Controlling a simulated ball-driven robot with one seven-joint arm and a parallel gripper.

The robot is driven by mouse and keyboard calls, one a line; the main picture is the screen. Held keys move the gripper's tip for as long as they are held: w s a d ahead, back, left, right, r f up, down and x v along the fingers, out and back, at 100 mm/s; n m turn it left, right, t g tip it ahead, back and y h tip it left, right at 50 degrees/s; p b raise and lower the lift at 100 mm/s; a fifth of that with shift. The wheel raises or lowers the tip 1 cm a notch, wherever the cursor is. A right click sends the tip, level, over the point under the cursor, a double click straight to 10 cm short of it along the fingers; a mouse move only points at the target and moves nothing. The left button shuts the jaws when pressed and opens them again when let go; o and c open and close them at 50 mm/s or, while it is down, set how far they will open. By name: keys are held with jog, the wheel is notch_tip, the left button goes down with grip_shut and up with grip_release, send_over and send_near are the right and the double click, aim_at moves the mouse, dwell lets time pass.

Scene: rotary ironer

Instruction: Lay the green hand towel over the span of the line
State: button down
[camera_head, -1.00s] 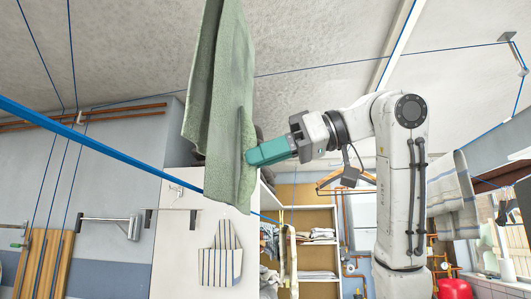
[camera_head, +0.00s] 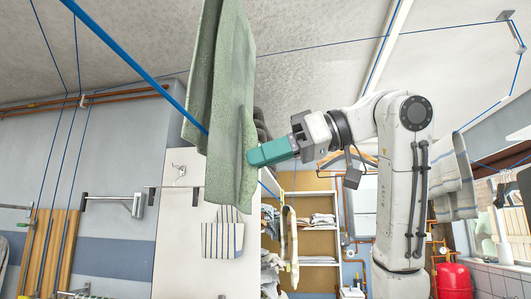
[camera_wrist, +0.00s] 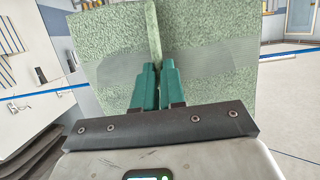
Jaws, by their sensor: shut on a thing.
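The green hand towel (camera_head: 228,85) hangs in a long drape in the head view, its top cut off by the picture edge. My gripper (camera_head: 252,156) is shut on its right edge, at lower middle height. In the wrist view the teal fingers (camera_wrist: 153,75) pinch a fold of the towel (camera_wrist: 215,65). The thick blue line (camera_head: 130,60) slopes down from upper left to the towel's left edge, and a piece shows beyond its lower right. The towel hides the span between. I cannot tell whether they touch.
A striped towel (camera_head: 452,180) hangs at right. Shelves with folded cloth (camera_head: 318,235) stand behind. A striped bag (camera_head: 222,238) hangs on the white panel at lower left. Thin blue lines (camera_head: 320,43) run under the ceiling. A red vessel (camera_head: 453,280) is at lower right.

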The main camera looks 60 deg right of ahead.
notch_tip(320, 180, down, 33)
jog(key=b, duration=2.4)
dwell(0.5)
jog(key=shift+f+b, duration=0.3)
jog(key=shift+b, duration=0.05)
dwell(0.5)
jog(key=c, duration=1.1)
grip_release()
jog(key=p+v, duration=0.1)
jog(key=v, duration=0.9)
jog(key=shift+s+d+r, duration=0.1)
jog(key=shift+s+r, duration=0.05)
jog(key=shift+s, duration=0.25)
